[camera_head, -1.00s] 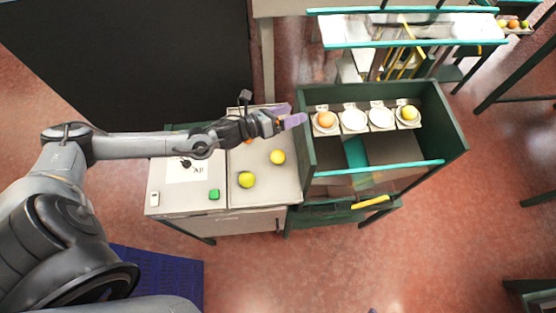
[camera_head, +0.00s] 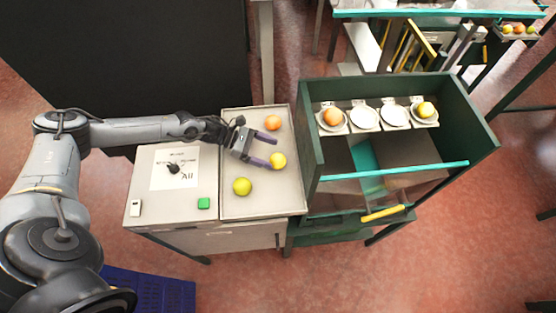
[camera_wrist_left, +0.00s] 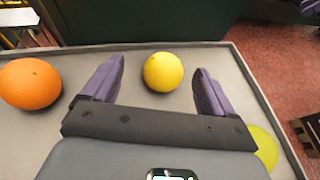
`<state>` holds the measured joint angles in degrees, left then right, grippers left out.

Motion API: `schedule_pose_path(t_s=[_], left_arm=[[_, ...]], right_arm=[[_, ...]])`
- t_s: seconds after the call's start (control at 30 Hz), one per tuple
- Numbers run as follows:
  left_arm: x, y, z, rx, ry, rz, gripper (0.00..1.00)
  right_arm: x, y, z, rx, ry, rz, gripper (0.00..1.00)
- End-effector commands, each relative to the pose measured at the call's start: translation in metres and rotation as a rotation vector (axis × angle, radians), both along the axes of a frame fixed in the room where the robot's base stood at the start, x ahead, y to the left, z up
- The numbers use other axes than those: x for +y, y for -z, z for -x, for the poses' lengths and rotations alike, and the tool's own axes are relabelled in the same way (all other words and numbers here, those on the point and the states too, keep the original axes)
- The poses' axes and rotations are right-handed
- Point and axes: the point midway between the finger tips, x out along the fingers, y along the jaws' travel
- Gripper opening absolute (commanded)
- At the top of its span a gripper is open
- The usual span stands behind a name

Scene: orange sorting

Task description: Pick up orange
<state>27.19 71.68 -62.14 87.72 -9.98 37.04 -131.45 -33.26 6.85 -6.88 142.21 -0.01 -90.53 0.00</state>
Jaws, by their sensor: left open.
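An orange (camera_head: 273,123) lies on the grey tray table (camera_head: 262,206), near its far edge. My left gripper (camera_head: 268,150) is open and empty above the tray, with its purple fingers pointing right. In the head view the orange is just beyond the gripper. In the left wrist view the orange (camera_wrist_left: 30,84) sits at the left, outside the open fingers (camera_wrist_left: 152,88). A yellow fruit (camera_head: 278,161) lies ahead, between the finger directions in the wrist view (camera_wrist_left: 163,72). A yellow-green fruit (camera_head: 242,187) lies nearer the front, partly hidden by the gripper in the wrist view (camera_wrist_left: 264,148).
A green-walled bin (camera_head: 484,128) stands right of the tray. In its back row, small plates hold an orange (camera_head: 333,117) and a yellow fruit (camera_head: 425,110); two plates are empty. A green button (camera_head: 204,203) is left of the tray.

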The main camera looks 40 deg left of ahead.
Motion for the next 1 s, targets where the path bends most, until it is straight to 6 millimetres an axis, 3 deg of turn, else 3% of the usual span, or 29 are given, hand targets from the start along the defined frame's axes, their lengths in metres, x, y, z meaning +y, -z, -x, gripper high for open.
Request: schedule_pose_path(t_s=[0.27,0.63,0.97,1.0], left_arm=[[-0.014,0.006,-0.007,0.001,0.0,0.0,0.87],[-0.049,0.026,-0.022,-0.001,-0.001,0.002,0.87],[-0.053,0.03,-0.024,-0.001,-0.001,-0.002,0.87],[-0.053,0.029,-0.024,-0.001,-0.001,-0.002,0.82]], right_arm=[[-0.002,-0.004,0.0,0.0,-0.004,0.007,0.43],[-0.001,-0.017,0.0,0.001,-0.001,0.003,0.43],[0.001,-0.017,0.0,0.001,0.003,-0.004,0.43],[0.001,-0.017,0.0,0.001,0.003,-0.004,0.43]])
